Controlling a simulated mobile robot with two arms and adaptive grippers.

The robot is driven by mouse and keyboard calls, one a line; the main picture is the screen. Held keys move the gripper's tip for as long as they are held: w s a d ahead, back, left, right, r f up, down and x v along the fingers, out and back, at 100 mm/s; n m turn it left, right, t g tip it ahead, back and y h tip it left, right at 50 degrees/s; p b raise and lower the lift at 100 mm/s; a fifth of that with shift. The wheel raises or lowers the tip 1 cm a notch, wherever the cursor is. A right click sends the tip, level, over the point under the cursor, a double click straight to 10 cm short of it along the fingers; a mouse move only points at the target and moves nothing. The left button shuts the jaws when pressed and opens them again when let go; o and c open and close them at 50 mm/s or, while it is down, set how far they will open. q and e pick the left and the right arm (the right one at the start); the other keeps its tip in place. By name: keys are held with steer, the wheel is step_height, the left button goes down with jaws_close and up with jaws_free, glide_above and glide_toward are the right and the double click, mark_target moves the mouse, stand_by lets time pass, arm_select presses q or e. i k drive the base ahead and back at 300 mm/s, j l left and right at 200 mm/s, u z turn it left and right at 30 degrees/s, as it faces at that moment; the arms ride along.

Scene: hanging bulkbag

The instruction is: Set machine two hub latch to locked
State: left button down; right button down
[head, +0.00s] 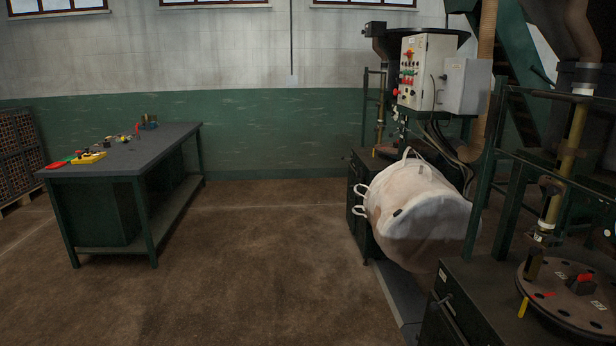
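A near machine stands at the right edge, with a dark round plate (548,300) on its green cabinet (462,292). A dark hub knob with a red part (582,281) sits on the plate. A dark upright block (534,264) and a yellow tab (522,307) are at the plate's left side. A second machine with a grey control box (426,72) stands farther back. I cannot tell which is machine two, nor read a latch setting. Neither of my grippers is in view.
A pale bulk bag (425,215) with loops bulges in front of the far machine. A green workbench (125,160) with several small coloured items stands at the left. A crate stack (18,150) is at the far left. The brown floor (255,255) between is clear.

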mark_target(587, 276)
steer(key=z, duration=1.55)
